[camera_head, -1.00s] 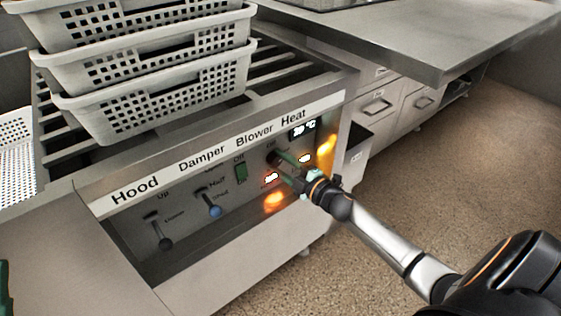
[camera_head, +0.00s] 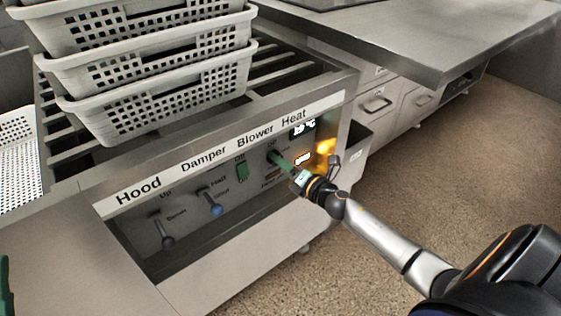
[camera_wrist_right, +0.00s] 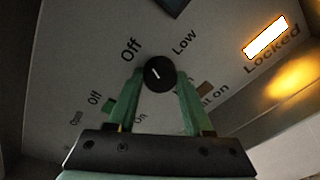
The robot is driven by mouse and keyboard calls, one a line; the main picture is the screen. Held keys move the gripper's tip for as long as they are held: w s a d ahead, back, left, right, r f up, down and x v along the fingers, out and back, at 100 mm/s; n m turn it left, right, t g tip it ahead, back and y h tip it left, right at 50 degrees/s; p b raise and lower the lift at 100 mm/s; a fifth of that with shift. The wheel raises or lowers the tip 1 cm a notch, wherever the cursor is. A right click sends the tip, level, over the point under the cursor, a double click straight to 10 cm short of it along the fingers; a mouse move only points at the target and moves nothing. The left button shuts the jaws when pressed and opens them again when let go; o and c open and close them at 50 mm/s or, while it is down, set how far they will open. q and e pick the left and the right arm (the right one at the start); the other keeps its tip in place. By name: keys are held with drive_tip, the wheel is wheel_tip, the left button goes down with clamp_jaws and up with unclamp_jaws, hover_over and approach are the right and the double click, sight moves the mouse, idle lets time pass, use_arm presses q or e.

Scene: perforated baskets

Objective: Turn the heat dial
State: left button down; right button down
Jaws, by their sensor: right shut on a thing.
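The heat dial (camera_wrist_right: 160,74) is a round black knob with a white pointer line on the grey control panel. Labels "Off" and "Low" sit around it in the right wrist view. In the head view the dial (camera_head: 273,157) is below the word "Heat", partly covered by my gripper. My right gripper (camera_wrist_right: 158,88) has green fingers, one on each side of the dial, shut on it. The right gripper also shows in the head view (camera_head: 283,164), reaching in from the lower right. At the far left edge a small green piece shows, too little to tell whether it is my left gripper.
The panel (camera_head: 190,235) also has Hood and Damper levers and a green Blower switch (camera_head: 242,171). A lit "Locked" indicator (camera_wrist_right: 266,38) glows. Stacked perforated baskets (camera_head: 150,95) stand on the slatted top. A metal worktop (camera_head: 440,45) juts out at right.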

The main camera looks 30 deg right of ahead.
drive_tip(key=shift+n+h, duration=0.3)
drive_tip(key=shift+n, duration=1.7)
drive_tip(key=shift+c, duration=1.5)
unclamp_jaws()
drive_tip(key=s+r, duration=0.1)
drive_tip(key=s, duration=1.1)
drive_tip(key=shift+s+d+r, duration=0.15)
drive_tip(key=shift+s+d, duration=0.1)
drive_tip(key=shift+d, duration=0.15)
